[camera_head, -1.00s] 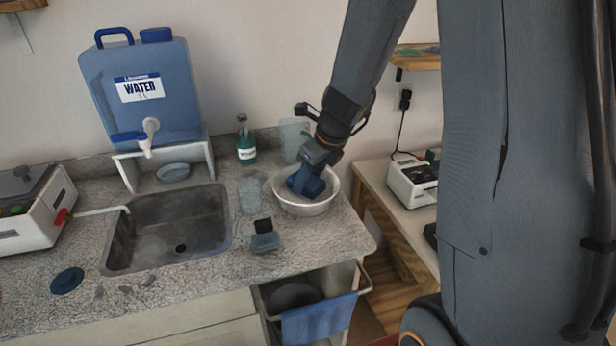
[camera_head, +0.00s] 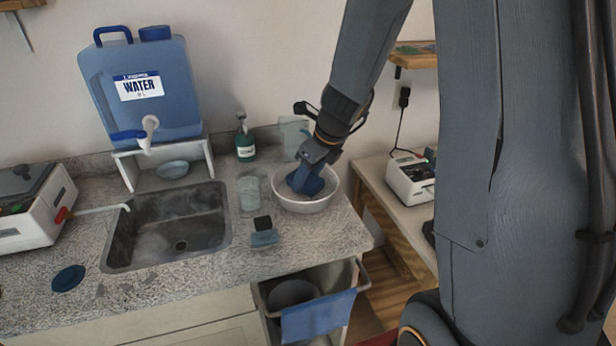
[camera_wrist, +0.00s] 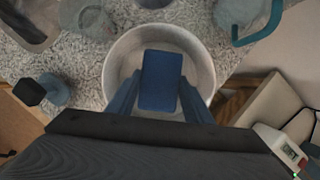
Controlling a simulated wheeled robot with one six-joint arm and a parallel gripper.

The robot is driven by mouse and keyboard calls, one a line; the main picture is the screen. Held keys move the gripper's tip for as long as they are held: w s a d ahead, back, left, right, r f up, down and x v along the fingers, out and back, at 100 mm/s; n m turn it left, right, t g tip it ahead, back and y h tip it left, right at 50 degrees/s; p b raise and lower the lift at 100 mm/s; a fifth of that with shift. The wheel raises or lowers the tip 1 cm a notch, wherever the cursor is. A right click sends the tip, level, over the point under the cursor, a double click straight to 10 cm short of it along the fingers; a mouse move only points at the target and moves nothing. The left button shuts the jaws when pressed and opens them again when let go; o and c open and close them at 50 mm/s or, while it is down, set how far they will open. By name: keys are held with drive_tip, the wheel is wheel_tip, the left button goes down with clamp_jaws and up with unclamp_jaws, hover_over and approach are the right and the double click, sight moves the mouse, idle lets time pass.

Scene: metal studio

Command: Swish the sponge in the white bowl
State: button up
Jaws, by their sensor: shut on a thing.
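The white bowl (camera_head: 306,204) stands on the speckled counter to the right of the sink. My gripper (camera_head: 304,184) reaches down into it. In the wrist view the bowl (camera_wrist: 112,56) surrounds a blue sponge (camera_wrist: 160,80), which lies between the two fingers of my gripper (camera_wrist: 160,98). The gripper is shut on the sponge. The sponge is inside the bowl's rim; whether it touches the bottom cannot be told. In the head view the sponge is hard to tell apart from the blue fingers.
A clear cup (camera_head: 248,192) and a black-topped blue brush (camera_head: 264,236) stand left of the bowl. A green bottle (camera_head: 245,140) and a clear pitcher (camera_head: 293,134) stand behind. The sink (camera_head: 170,232) lies further left. A blue cloth (camera_head: 318,316) hangs below the counter edge.

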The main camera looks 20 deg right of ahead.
drive_tip(key=shift+f+b, duration=0.5)
drive_tip(key=shift+f, duration=0.1)
drive_tip(key=shift+r+p, duration=0.75)
drive_tip(key=shift+p, duration=0.25)
drive_tip(key=shift+f+b, duration=0.6)
drive_tip(key=shift+f, duration=0.2)
drive_tip(key=shift+r, duration=0.2)
drive_tip(key=shift+r+p, duration=4)
drive_tip(key=shift+p, duration=0.9)
